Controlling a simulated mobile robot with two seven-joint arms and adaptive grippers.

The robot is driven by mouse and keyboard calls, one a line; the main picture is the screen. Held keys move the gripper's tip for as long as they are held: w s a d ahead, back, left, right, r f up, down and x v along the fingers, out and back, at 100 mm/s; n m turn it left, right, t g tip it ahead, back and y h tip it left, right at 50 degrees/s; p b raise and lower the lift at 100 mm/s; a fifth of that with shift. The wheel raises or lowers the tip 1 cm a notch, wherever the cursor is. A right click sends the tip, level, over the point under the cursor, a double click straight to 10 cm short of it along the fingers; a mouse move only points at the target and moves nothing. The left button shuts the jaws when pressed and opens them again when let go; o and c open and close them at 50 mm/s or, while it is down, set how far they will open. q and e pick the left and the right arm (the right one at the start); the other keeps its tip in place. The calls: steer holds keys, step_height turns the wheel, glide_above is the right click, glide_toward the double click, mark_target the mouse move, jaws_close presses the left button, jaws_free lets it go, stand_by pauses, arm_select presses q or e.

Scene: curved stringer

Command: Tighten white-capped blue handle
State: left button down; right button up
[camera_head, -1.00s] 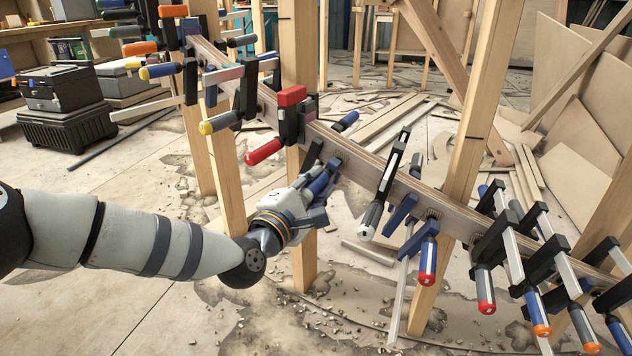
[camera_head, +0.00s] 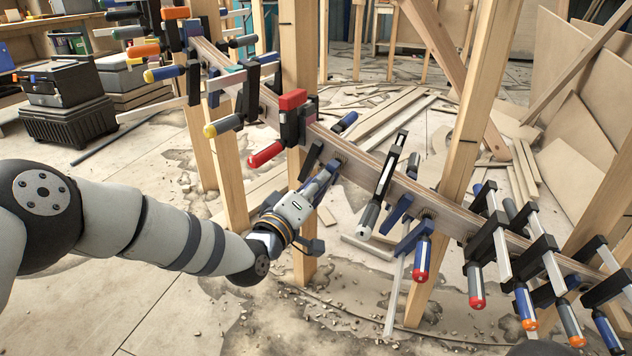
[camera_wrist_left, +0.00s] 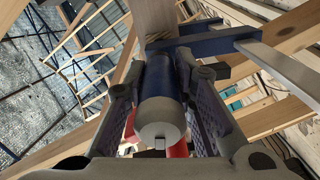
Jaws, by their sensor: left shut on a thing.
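The blue handle with a white-grey cap (camera_wrist_left: 158,125) points straight at the left wrist camera, in the middle of that view. My left gripper (camera_wrist_left: 162,95) is shut on it, with one ridged finger on each side. The blue clamp bar and jaw (camera_wrist_left: 205,42) sit behind the handle. In the head view my left gripper (camera_head: 312,192) comes from the lower left to the clamp below the curved wooden stringer (camera_head: 370,178). There the gripper largely hides the handle. My right gripper is not in view.
A red-handled clamp (camera_head: 266,154) hangs just up-left of my gripper. A black clamp with a grey-white handle (camera_head: 369,216) is to its right, and several more clamps line the stringer. Wooden posts (camera_head: 300,90) stand close by. The floor (camera_head: 120,290) has debris.

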arm_select(q)
steer(key=m+p, duration=0.2)
steer(key=m, duration=0.4)
steer(key=shift+r, duration=0.15)
steer(key=m+p, duration=0.1)
steer(key=m, duration=0.4)
steer(key=shift+m, duration=0.3)
steer(key=c, duration=1.3)
jaws_free()
steer(key=shift+c, duration=0.2)
steer(key=v, duration=1.2)
